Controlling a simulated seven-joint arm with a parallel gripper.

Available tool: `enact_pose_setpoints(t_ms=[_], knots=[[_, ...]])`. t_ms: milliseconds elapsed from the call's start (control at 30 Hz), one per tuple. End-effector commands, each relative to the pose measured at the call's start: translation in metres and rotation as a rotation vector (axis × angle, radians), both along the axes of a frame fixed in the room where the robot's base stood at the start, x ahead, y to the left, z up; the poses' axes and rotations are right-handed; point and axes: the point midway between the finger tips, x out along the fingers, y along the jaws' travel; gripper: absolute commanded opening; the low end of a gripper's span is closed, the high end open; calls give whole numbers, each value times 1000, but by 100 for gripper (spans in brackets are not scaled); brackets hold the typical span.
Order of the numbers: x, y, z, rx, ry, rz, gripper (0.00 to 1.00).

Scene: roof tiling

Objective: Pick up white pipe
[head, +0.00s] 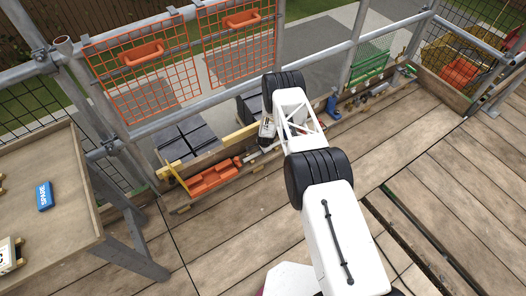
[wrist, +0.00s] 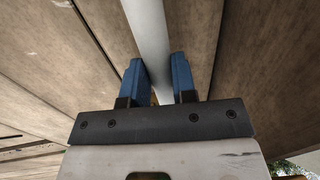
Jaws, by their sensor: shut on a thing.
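The white pipe (wrist: 148,25) runs from the top edge of the wrist view down between the two blue fingers of my gripper (wrist: 158,64). My gripper is shut on it, with one finger on each side. Wooden boards show behind the pipe. The pipe's far end is outside the wrist view, and its lower part is hidden behind the gripper body. In the head view my arm reaches toward the low rack by the railing, and the fingers are too small and covered to make out.
Orange trays (head: 212,177) sit in a low wooden rack beside the grey railing (head: 215,102). Dark tile stacks (head: 190,140) stand behind it. A wooden table (head: 50,210) with a blue box (head: 44,196) is at left. The plank deck (head: 440,170) at right is mostly clear.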

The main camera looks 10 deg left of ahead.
Motion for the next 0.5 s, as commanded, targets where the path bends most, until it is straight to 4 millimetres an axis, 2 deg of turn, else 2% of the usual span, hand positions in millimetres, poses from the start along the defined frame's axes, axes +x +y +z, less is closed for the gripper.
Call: enact_pose_setpoints(t_ms=[333,500], knots=[[0,0,18,0,0,0,1],[1,0,34,1,-1,0,1]])
